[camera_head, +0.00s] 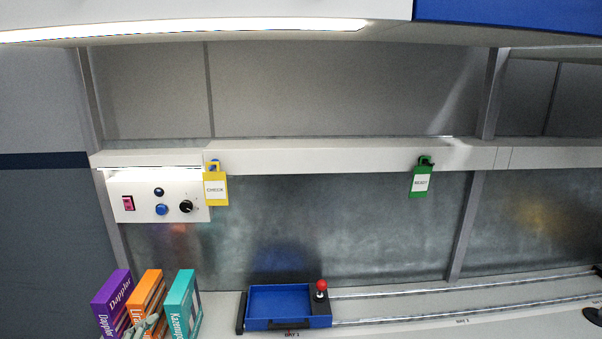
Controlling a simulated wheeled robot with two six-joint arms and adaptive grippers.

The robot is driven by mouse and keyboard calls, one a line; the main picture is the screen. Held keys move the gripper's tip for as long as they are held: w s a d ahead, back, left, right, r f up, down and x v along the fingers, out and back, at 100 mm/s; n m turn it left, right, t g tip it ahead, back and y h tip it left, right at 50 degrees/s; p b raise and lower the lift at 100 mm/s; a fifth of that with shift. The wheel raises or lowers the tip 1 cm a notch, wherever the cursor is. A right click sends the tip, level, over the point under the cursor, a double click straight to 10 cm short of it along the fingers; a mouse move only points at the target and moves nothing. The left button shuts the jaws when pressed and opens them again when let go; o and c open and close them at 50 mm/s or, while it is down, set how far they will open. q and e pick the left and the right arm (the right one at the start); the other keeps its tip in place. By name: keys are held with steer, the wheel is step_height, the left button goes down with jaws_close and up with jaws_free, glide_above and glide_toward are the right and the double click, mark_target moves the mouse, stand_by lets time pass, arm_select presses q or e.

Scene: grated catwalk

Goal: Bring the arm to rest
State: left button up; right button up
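No arm link shows clearly.
Purple (112,300), orange (149,292) and teal (181,303) boxes stand at lower left. A blue tray (278,305) with a red-knobbed lever (321,288) sits on rails running right. A control panel (158,196), yellow tag (215,190) and green tag (420,182) are behind.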

arm_select(q)
steer(key=s+d+f+n+g, duration=0.2)
steer(key=s+f+n+g, duration=0.15)
steer(key=s+f, duration=0.45)
steer(key=s+d+f+n+g, duration=0.2)
steer(key=s+f+n+g, duration=0.15)
steer(key=s, duration=0.75)
steer(key=s+d+f+n+g, duration=0.25)
steer(key=s+f+n, duration=0.2)
steer(key=s, duration=0.55)
step_height(320, 180, down, 20)
steer(key=s+a+g, duration=0.1)
steer(key=a+g, duration=0.1)
steer(key=s+a+f+g, duration=0.1)
steer(key=s+a+f, duration=0.1)
steer(key=s+f, duration=1.1)
steer(key=shift+s, duration=0.75)
